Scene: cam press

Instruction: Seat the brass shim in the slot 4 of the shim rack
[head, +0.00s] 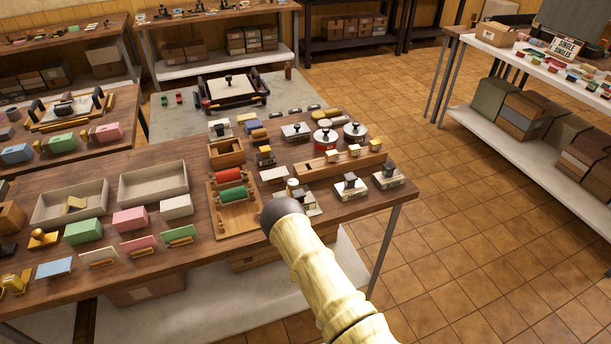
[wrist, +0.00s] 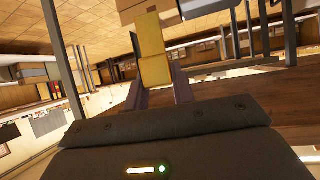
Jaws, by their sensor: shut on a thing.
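My gripper (wrist: 157,78) is shut on the brass shim (wrist: 154,48), a flat yellow plate between the two fingers in the wrist view. The shim's far end overlaps a pale wooden block at the top edge of that view; I cannot tell whether they touch. In the head view, a long wooden rack (head: 318,169), likely the shim rack, lies near the table's right end. Several yellow-topped pieces stand along it, and a dark opening shows near its left end. Slot numbers are not readable. My arm's dark end hides the gripper and the held shim in the head view.
Two black-handled stamps (head: 350,186) stand in front of the rack. A wooden tray with red and green rolls (head: 231,175) lies to the left. The tiled floor (head: 480,230) right of the table is clear.

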